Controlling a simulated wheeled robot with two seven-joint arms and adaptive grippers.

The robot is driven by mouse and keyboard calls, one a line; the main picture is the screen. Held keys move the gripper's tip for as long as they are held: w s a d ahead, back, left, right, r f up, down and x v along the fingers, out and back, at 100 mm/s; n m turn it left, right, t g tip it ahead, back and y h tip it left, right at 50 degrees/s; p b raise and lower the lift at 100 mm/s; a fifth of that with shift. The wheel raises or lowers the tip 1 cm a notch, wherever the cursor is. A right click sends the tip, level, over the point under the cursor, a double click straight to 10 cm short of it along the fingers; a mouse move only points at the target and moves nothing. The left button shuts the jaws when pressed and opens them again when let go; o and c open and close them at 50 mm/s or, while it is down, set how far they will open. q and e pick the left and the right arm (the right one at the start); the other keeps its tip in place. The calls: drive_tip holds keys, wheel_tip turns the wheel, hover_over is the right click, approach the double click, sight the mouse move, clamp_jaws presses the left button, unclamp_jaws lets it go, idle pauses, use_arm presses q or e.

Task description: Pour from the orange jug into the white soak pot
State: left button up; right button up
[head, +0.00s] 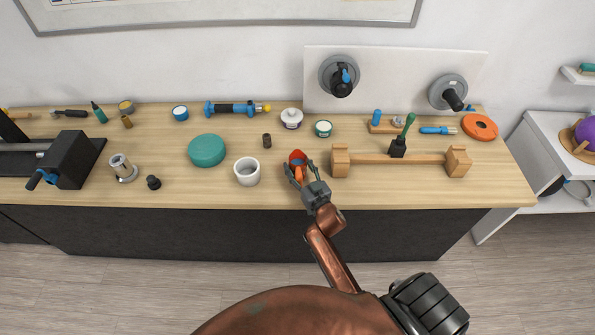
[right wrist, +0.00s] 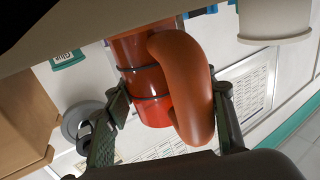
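The orange jug (head: 297,157) stands on the bench near the middle in the head view. In the right wrist view the jug's handle (right wrist: 188,85) points towards the camera, with the red-orange body (right wrist: 148,100) behind it. My right gripper (head: 304,172) is at the jug's near side, its open fingers on either side of the handle (right wrist: 172,98). A gap shows between the left finger and the handle; I cannot tell whether the right finger touches it. The white soak pot (head: 247,178) stands upright left of the jug, and partly shows in the right wrist view (right wrist: 275,22). My left gripper is out of view.
A wooden barbell-shaped holder (head: 400,159) lies close right of the jug. A small dark cylinder (head: 267,141), white lidded pot (head: 291,120) and green-topped tub (head: 323,129) stand behind. A teal disc (head: 206,151) lies left of the pot. Bench between pot and jug is clear.

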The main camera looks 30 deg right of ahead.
sight(301, 165)
drive_tip(key=c, duration=0.8)
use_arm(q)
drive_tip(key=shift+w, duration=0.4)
use_arm(e)
drive_tip(key=shift+r, duration=0.15)
drive_tip(key=shift+r, duration=0.25)
wheel_tip(301, 165, up, 2)
drive_tip(key=shift+r, duration=0.2)
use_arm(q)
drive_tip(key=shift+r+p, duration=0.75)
use_arm(e)
drive_tip(key=s+d+r, duration=0.1)
drive_tip(key=s+r, duration=0.2)
drive_tip(key=s, duration=0.1)
drive_tip(key=s+d+r, duration=0.2)
drive_tip(key=s+r, duration=0.1)
drive_tip(key=s, duration=0.2)
drive_tip(key=s+d+r, duration=0.1)
drive_tip(key=s+r, duration=0.3)
drive_tip(key=shift+s+d, duration=0.15)
drive_tip(key=shift+s, duration=0.05)
